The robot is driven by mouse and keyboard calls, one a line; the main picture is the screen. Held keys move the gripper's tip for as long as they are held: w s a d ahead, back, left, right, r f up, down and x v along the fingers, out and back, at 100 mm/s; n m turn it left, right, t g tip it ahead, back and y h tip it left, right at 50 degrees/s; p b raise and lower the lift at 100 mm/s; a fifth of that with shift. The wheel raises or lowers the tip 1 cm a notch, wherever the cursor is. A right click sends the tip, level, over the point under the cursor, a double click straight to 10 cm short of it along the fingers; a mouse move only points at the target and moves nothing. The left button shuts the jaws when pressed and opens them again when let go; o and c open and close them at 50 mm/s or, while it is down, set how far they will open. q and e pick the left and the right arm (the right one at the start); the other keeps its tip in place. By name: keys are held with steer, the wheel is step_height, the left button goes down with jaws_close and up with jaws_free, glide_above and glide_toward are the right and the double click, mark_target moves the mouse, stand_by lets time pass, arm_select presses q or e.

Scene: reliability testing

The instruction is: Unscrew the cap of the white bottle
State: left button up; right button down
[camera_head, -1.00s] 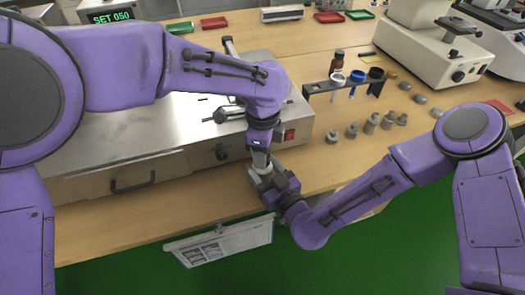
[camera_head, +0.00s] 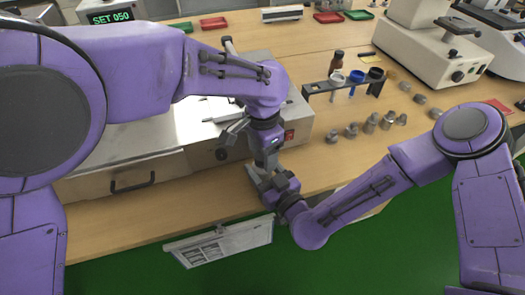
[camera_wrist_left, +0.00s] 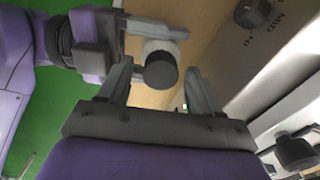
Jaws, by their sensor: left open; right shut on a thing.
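The white bottle (camera_wrist_left: 154,46) with its dark round cap (camera_wrist_left: 161,71) shows in the left wrist view. My right gripper (camera_wrist_left: 155,28) is shut on the bottle's white body; the cap faces the left wrist camera. My left gripper (camera_wrist_left: 159,72) is open, its two fingers on either side of the cap with a visible gap on each side. In the head view my left gripper (camera_head: 266,160) points down just above my right gripper (camera_head: 262,180), near the table's front edge. The bottle is hidden there by the grippers.
A steel appliance (camera_head: 205,160) with a black handle stands behind and left of the grippers. A tube rack (camera_head: 318,88), a brown bottle (camera_head: 337,60) and several metal weights (camera_head: 371,123) are to the right. A clipboard (camera_head: 220,243) hangs at the front edge.

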mark_target(262, 156)
arm_select(q)
step_height(262, 156, up, 4)
steer(key=shift+r, duration=0.15)
steer(key=shift+c, duration=0.4)
steer(key=d+m, duration=0.1)
steer(key=s+m+g+h, duration=0.1)
steer(key=shift+d+r+m, duration=0.35)
steer(key=shift+r+m, duration=0.05)
steer(key=r+m, duration=0.1)
steer(key=m, duration=0.5)
steer(key=a+r+m, duration=0.1)
steer(key=m, duration=0.3)
steer(key=shift+w+r+t, duration=0.35)
steer(key=shift+t, duration=0.05)
steer(key=m, duration=0.1)
steer(key=m+y, duration=0.1)
steer(key=m, duration=0.1)
steer(key=shift+w+a, duration=0.15)
steer(key=shift+a, duration=0.25)
steer(key=shift+f, duration=0.15)
step_height(262, 156, down, 8)
steer(key=shift+r, duration=0.2)
